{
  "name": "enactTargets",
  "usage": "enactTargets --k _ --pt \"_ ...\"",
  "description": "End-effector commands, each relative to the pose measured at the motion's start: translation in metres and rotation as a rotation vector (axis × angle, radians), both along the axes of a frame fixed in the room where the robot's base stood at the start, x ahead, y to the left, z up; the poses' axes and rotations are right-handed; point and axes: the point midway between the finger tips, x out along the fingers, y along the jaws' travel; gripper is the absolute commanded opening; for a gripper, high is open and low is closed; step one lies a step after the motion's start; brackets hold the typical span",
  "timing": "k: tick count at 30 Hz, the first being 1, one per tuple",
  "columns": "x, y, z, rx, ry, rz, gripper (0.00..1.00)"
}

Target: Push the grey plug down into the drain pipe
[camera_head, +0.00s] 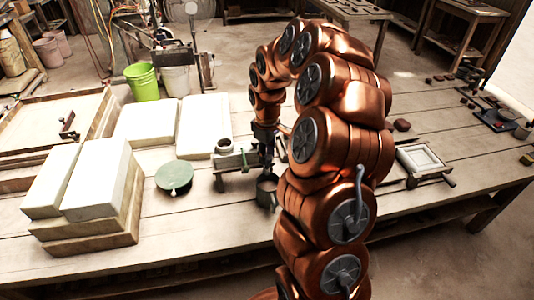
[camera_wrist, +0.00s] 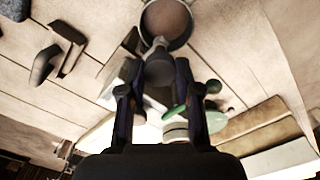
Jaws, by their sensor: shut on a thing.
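My gripper (camera_head: 268,165) points down over the table at the end of my copper arm. In the wrist view its two dark fingers (camera_wrist: 158,92) stand on either side of a grey rounded piece (camera_wrist: 159,72), and they are shut on it. I cannot tell whether this piece is the plug. Its narrow neck reaches toward a round cup (camera_wrist: 145,32) with brown inside; I cannot tell whether they are joined. A dark grey cup (camera_head: 267,189) shows just below my gripper in the head view. A short grey cylinder (camera_head: 223,147) stands to its left. I cannot identify the drain pipe for sure.
A grey-green block-like fixture (camera_head: 237,160) is beside my gripper. A green disc (camera_head: 174,177) lies to the left, near stacked white-topped blocks (camera_head: 95,190). A framed white tile (camera_head: 421,158) lies to the right. The front table boards (camera_head: 200,240) are clear.

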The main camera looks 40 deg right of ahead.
Motion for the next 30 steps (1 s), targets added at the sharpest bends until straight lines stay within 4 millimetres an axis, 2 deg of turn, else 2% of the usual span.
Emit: enactTargets --k 5,12,22,23,30 --pt "0.000 -0.001 -0.005 -0.001 0.000 0.000 0.00" --pt "0.000 -0.001 -0.026 -0.001 -0.001 -0.001 0.00" --pt "0.000 0.000 -0.027 0.000 0.000 0.000 0.00" --pt "0.000 0.000 -0.027 0.000 0.001 0.000 0.36" --pt "0.000 0.000 -0.026 0.000 0.000 0.000 0.59"
